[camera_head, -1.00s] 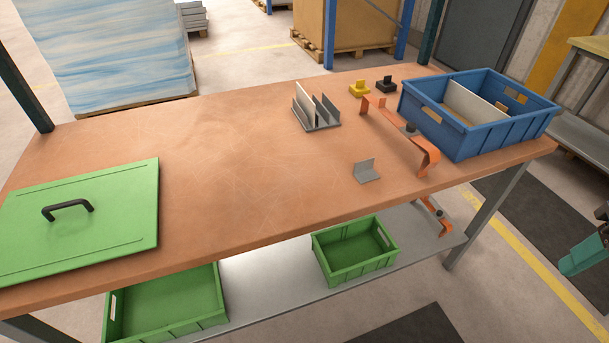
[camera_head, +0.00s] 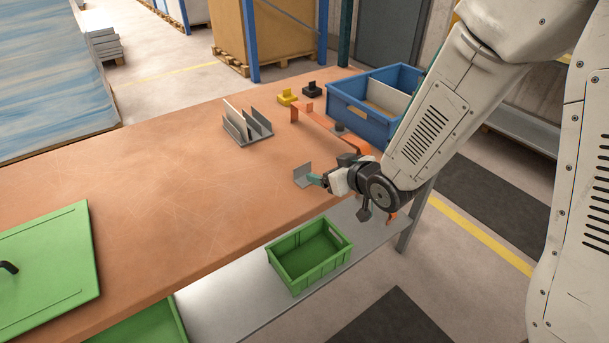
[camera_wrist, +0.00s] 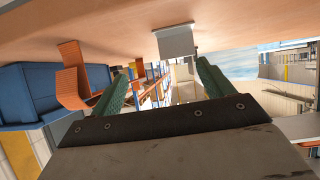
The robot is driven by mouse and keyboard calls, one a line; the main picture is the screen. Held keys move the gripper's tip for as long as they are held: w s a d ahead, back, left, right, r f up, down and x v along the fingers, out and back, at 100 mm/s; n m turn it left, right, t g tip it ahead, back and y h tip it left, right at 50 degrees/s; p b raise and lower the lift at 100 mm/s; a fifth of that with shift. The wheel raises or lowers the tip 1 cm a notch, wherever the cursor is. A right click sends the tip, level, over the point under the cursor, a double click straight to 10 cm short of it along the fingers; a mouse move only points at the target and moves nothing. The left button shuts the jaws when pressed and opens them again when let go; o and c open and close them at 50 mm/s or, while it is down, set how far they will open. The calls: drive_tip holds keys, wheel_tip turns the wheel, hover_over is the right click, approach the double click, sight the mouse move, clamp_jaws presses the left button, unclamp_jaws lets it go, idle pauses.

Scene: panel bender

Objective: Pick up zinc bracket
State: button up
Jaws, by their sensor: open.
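The zinc bracket (camera_head: 301,175) is a small grey L-shaped piece near the table's front edge. My gripper (camera_head: 319,180) is beside it on its right, low over the table, and partly covers it. In the wrist view, which is upside down, the bracket (camera_wrist: 175,42) shows just beyond the fingertips, between the lines of the two green fingers. My gripper (camera_wrist: 162,70) is open there, with nothing between its fingers. Whether a finger touches the bracket cannot be told.
The blue bin (camera_head: 361,123) stands at the back right. The grey rack (camera_head: 238,130) with upright plates and the yellow (camera_head: 287,97) and black (camera_head: 312,90) blocks are farther back. The table's left middle is clear.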

sight(303, 168)
drive_tip(key=shift+s+a+f+n+y, duration=0.15)
drive_tip(key=shift+a+f+y, duration=0.2)
drive_tip(key=shift+a, duration=0.25)
drive_tip(key=shift+s+a+f+n+y, duration=0.15)
drive_tip(key=shift+a+f+y, duration=0.1)
drive_tip(key=shift+a+f, duration=0.25)
drive_tip(key=shift+w+a, duration=0.25)
drive_tip(key=shift+a, duration=0.15)
drive_tip(key=x, duration=0.7)
drive_tip(key=shift+w+r, duration=0.3)
drive_tip(key=shift+w, duration=0.05)
drive_tip(key=c, duration=1.1)
